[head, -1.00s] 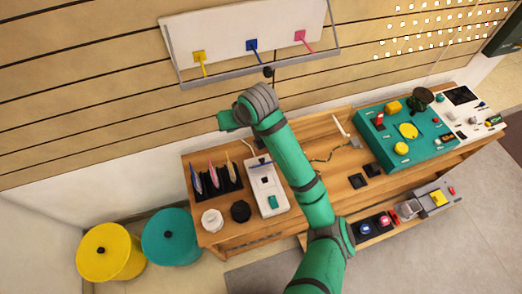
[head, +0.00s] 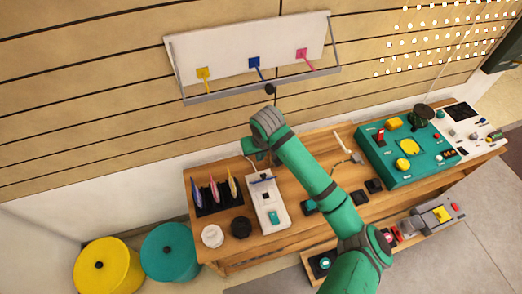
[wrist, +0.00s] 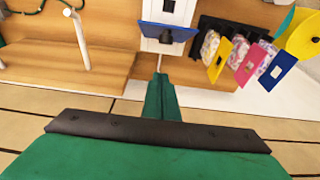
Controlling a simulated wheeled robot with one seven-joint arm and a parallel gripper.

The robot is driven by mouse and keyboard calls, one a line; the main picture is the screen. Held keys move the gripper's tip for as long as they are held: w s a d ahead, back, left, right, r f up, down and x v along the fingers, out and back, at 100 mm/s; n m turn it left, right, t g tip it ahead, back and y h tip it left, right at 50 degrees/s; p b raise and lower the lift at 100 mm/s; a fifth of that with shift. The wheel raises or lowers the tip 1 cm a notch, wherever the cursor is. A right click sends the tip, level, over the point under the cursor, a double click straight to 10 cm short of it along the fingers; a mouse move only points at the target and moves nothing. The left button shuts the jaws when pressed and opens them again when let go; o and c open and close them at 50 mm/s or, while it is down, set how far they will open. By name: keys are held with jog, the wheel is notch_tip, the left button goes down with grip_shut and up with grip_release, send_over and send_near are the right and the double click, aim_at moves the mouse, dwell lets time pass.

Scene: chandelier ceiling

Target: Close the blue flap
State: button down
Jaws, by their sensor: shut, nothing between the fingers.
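A blue flap (wrist: 168,31) stands out from a white box (wrist: 180,12) in the wrist view, apparently raised from its face. In the head view the white box (head: 281,218) lies on the wooden table, with a small blue edge (head: 263,178) near its far end. My gripper (wrist: 160,78) is shut and empty, its narrow green tip pointing toward the flap. A gap seems to remain between tip and flap, but contact is hard to judge. In the head view my gripper (head: 252,150) hangs just beyond the far end of the box, partly hidden by my arm.
Left of the box is a black rack (head: 218,209) with coloured pieces. A white jar (head: 212,236) and a black jar (head: 241,228) stand in front. A teal panel (head: 385,175) is at right. A wall shelf (head: 230,90) hangs above.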

aim_at(262, 177)
jog(key=shift+s+d+f, duration=0.25)
jog(key=shift+s+f, duration=0.45)
jog(key=shift+s, duration=0.1)
jog(key=shift+s+d+f, duration=0.25)
jog(key=shift+s+f, duration=0.4)
jog(key=shift+s, duration=0.15)
